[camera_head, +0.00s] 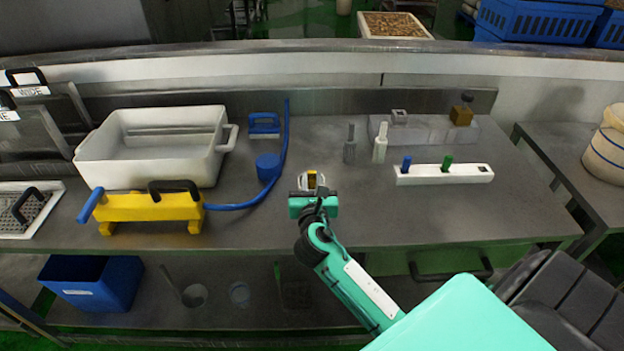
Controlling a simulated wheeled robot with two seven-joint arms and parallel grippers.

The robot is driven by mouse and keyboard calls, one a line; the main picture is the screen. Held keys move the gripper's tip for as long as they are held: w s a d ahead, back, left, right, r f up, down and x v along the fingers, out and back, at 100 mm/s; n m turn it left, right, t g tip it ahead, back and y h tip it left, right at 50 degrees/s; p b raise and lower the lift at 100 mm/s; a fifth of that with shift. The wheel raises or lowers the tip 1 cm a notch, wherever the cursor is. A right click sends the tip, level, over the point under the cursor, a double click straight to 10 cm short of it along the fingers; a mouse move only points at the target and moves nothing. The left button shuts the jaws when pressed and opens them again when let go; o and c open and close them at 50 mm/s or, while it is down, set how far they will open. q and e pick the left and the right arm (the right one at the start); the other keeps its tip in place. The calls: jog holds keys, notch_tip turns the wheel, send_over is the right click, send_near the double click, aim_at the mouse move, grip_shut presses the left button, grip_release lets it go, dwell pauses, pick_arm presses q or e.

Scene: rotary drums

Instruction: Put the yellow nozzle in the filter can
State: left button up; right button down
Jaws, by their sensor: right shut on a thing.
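My right gripper (312,182) is over the middle of the steel table, shut on a small yellow piece that looks like the yellow nozzle (312,179). The fingers hide most of it. No container is clearly marked as the filter can. A blue cylinder (268,167) stands on the table left of the gripper, beside the blue hose. An open grey cylinder (194,296) stands on the lower shelf; I cannot tell whether either is the filter can. My left gripper is not in view.
A white tub (150,165) and a yellow unit with a blue hose (150,208) take up the table's left. A white rack (443,175) holds a blue and a green piece. A grey block (430,129) stands at the back right. The table's front right is clear.

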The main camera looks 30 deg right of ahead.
jog(key=shift+f, duration=0.15)
jog(key=c, duration=1.3)
grip_release()
jog(key=shift+r, duration=0.3)
jog(key=v, duration=0.4)
jog(key=b+v, duration=0.1)
jog(key=v, duration=0.7)
jog(key=shift+r+b, duration=0.3)
jog(key=shift+b, duration=0.05)
